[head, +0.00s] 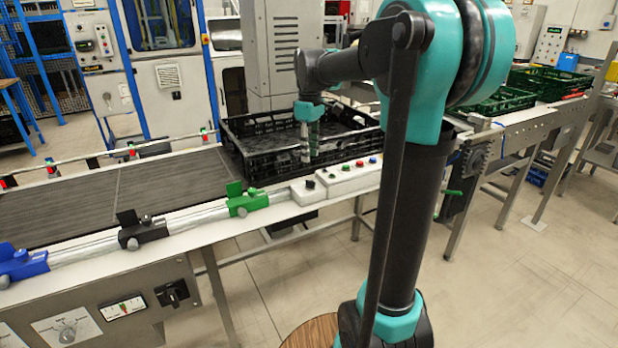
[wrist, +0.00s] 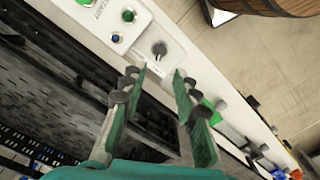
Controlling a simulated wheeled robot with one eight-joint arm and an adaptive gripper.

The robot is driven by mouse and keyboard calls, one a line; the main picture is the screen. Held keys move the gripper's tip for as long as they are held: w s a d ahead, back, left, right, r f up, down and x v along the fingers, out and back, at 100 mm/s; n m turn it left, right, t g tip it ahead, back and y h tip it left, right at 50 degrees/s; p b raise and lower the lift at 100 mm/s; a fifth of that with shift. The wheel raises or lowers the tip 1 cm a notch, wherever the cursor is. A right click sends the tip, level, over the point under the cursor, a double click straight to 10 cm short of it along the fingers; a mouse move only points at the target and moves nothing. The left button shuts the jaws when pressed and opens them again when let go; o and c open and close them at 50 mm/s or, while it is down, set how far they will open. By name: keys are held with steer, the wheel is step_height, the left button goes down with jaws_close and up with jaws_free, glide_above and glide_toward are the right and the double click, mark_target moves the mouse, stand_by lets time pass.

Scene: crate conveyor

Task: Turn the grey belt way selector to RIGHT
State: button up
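A small selector knob (head: 310,184) sits on a white box on the conveyor's front rail, left of the push buttons. In the wrist view the knob (wrist: 159,48) looks dark grey, and its pointer direction is too small to read for certain. My gripper (head: 306,158) hangs fingers down above the crate's near edge, close behind the selector box. In the wrist view my gripper (wrist: 159,76) is open and empty, with the knob ahead of the gap between the fingertips. The fingers appear apart from the knob. The labels around the knob are unreadable.
A black crate (head: 240,165) sits on the belt (head: 150,185) behind the selector. Push buttons (head: 358,165) are right of it. A green clamp (head: 245,199) and a black clamp (head: 140,230) are on the rail to the left. A lower panel holds another grey knob (head: 67,335).

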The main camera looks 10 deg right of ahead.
mark_target(310, 181)
step_height(310, 181, down, 9)
steer(key=shift+f, duration=0.2)
stand_by(0.3)
jaws_close()
